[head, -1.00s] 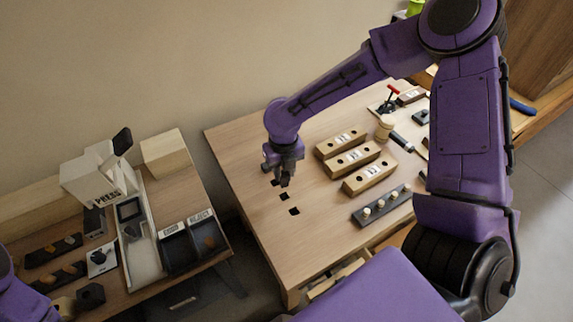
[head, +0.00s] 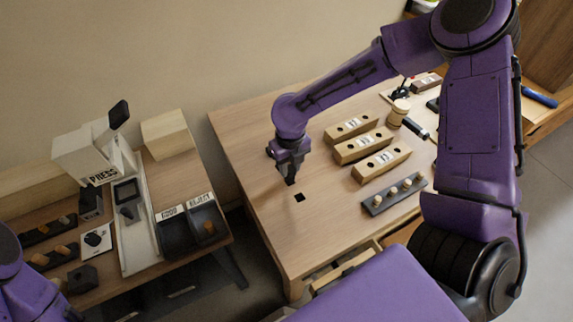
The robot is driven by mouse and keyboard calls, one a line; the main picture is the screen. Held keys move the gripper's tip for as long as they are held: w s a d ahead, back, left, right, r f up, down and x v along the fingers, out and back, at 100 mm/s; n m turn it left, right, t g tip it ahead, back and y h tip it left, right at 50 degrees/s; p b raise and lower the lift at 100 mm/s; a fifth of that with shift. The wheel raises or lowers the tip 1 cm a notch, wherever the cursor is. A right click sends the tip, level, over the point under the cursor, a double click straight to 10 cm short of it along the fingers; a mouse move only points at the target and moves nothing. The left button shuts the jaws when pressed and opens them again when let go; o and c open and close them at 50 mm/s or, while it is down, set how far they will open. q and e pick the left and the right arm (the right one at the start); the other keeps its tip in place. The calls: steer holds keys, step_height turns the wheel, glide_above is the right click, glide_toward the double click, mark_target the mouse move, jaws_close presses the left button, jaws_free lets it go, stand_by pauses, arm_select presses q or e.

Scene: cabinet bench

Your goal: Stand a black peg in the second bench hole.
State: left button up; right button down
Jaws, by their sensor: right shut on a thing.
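My right gripper (head: 290,175) points down over the left part of the bench top (head: 255,215). It is shut on a small dark thing, taken as the black peg, mostly hidden between the fingers. One square dark bench hole (head: 299,197) shows just below and right of the fingertips. The other holes in this row are hidden behind the gripper. The fingertips are at or just above the bench surface; I cannot tell whether the peg is inside a hole. My left gripper is out of view.
Three labelled wooden blocks (head: 381,163) and a dark strip with several light pegs (head: 393,194) lie right of the holes. A mallet (head: 398,112) lies behind. A side table at left holds a white press (head: 85,155) and two dark bins (head: 175,235).

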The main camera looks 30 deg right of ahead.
stand_by(0.7)
steer(key=shift+p, duration=0.4)
steer(key=shift+p, duration=0.35)
steer(key=shift+f, duration=1.9)
stand_by(2.0)
steer(key=c, duration=0.7)
jaws_free()
steer(key=shift+c, duration=0.2)
steer(key=shift+o, duration=0.8)
